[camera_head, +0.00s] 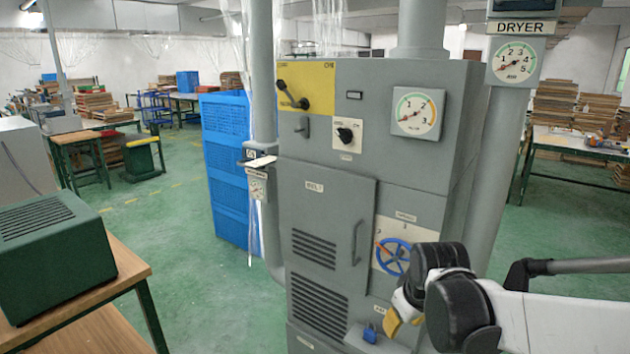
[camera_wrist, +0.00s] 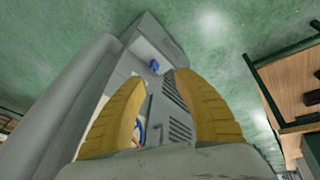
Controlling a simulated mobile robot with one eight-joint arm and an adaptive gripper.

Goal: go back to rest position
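My gripper (camera_head: 393,328) is at the lower right in the head view, in front of the grey machine, partly hidden by my arm. In the wrist view its two yellow fingers (camera_wrist: 161,77) stand apart with nothing held between them. The grey machine (camera_head: 330,110) fills the middle of the head view, its door shut. A blue valve wheel (camera_head: 393,257) is on its front, just above and left of my arm.
A green box (camera_head: 55,255) stands on a wooden table (camera_head: 128,262) at the left. Blue crates (camera_head: 225,150) are stacked behind the machine. A grey pipe (camera_head: 500,170) with a dryer gauge (camera_head: 514,62) rises at the right. Green floor (camera_head: 190,260) is clear between table and machine.

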